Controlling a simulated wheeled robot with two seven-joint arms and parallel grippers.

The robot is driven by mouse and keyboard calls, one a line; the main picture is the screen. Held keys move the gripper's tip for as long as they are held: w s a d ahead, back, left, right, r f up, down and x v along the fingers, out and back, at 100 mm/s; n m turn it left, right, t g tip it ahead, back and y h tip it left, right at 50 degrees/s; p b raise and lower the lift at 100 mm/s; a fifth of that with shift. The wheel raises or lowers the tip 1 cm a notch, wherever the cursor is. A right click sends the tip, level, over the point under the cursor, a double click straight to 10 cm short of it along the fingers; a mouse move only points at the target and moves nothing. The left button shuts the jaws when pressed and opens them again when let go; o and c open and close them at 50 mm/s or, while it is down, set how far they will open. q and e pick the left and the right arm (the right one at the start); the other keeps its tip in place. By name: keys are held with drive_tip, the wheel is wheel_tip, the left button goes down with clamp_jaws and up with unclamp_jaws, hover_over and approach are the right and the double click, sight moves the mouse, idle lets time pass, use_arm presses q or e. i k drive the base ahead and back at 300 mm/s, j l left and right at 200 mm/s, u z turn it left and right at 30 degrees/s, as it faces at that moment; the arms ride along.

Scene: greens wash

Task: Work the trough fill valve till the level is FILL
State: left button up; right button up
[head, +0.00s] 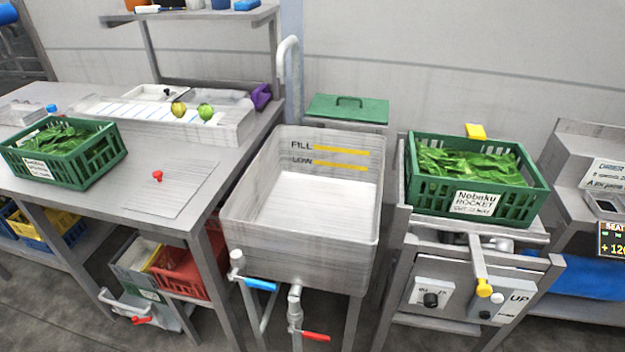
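The grey trough (295,252) stands in the middle of the head view. On its inner back wall are a yellow FILL line (342,150) and, just below it, a yellow LOW line (342,166). The inside looks pale and flat below both lines; I cannot tell whether that is water or bare floor. A blue lever handle (261,285) sits at the trough's front left, lying roughly level. A red lever handle (316,336) is on the pipe below the front. A curved spout pipe (292,75) rises behind the trough; no stream shows. Neither gripper is in view.
Left is a steel table (185,200) with a green crate of leaves (70,165). Right of the trough is a green crate labelled Nobeku Rocket (475,205), above a control panel (435,297). A green lid (347,109) lies behind the trough. Its front looks clear.

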sight(254, 283)
drive_tip(key=l+u, duration=1.25)
